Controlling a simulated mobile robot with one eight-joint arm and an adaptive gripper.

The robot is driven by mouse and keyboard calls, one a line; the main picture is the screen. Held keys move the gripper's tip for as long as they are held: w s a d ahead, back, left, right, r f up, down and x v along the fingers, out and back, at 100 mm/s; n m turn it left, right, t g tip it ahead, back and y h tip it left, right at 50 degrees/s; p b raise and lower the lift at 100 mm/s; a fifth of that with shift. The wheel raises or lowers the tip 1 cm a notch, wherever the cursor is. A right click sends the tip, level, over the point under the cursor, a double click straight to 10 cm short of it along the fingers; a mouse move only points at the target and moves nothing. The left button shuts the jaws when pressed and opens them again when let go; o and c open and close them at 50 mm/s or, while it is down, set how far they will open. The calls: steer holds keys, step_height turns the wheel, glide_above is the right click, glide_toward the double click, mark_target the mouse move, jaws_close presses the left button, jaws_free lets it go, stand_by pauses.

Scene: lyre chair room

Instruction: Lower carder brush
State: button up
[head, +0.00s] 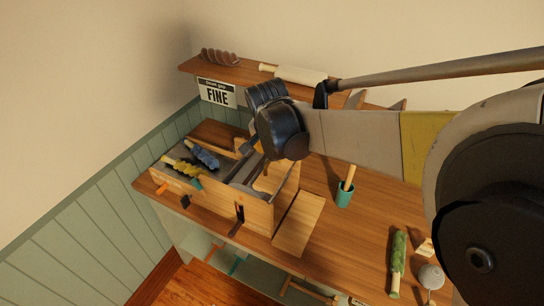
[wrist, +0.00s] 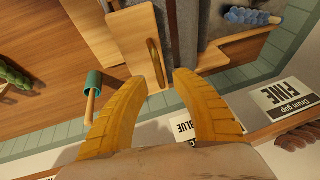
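The carder is an open wooden box (head: 257,212) on the workbench, with grey surfaces inside. My arm and wrist hang over its back right part and hide some of it in the head view. In the wrist view a pale wooden panel (wrist: 132,42) bears a long brown handle-like piece (wrist: 155,62); I cannot tell for sure whether this is the carder brush. My gripper (wrist: 158,80) has two orange fingers spread apart, with nothing held between them. The brown piece lies beyond the gap between the fingertips; contact is not visible.
A shelf (head: 240,70) runs behind. A green roll (head: 398,255) lies farther right.

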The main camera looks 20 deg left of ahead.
steer(key=v, duration=0.7)
steer(key=shift+r, duration=0.2)
steer(key=shift+s, duration=0.1)
